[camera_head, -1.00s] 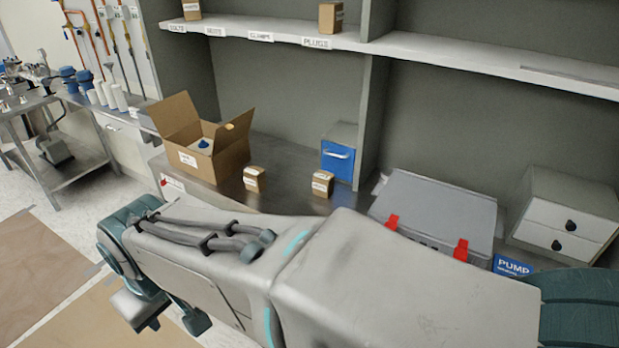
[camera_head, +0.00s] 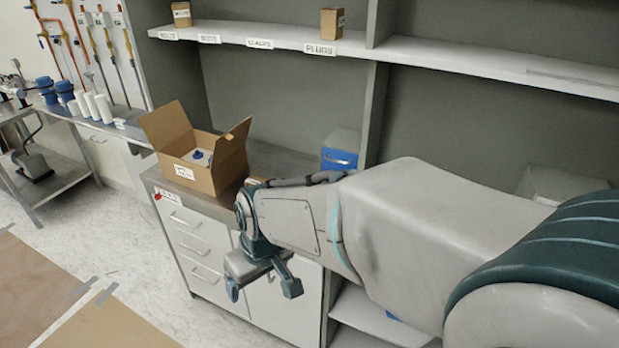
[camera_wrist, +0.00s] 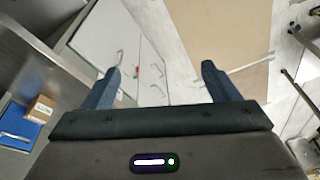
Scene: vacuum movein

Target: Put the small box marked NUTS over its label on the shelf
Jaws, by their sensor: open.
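My gripper (camera_head: 262,286) is open and empty, in front of the counter drawers. Its two fingers also show apart in the wrist view (camera_wrist: 160,72). In the head view my arm hides the counter area where two small cardboard boxes stood. The wrist view shows a small cardboard box (camera_wrist: 40,108) with a white label at its left edge, well away from the fingers; I cannot read the label. The shelf (camera_head: 430,55) has a row of labels; the second from the left, the NUTS label (camera_head: 209,39), has bare board above it.
A small box (camera_head: 181,14) stands above the leftmost label and another (camera_head: 331,22) above the PLUGS label (camera_head: 320,48). An open carton (camera_head: 200,165) stands on the counter, left of a blue-fronted bin (camera_head: 340,158). An upright divider (camera_head: 375,120) splits the shelving. Floor is free at lower left.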

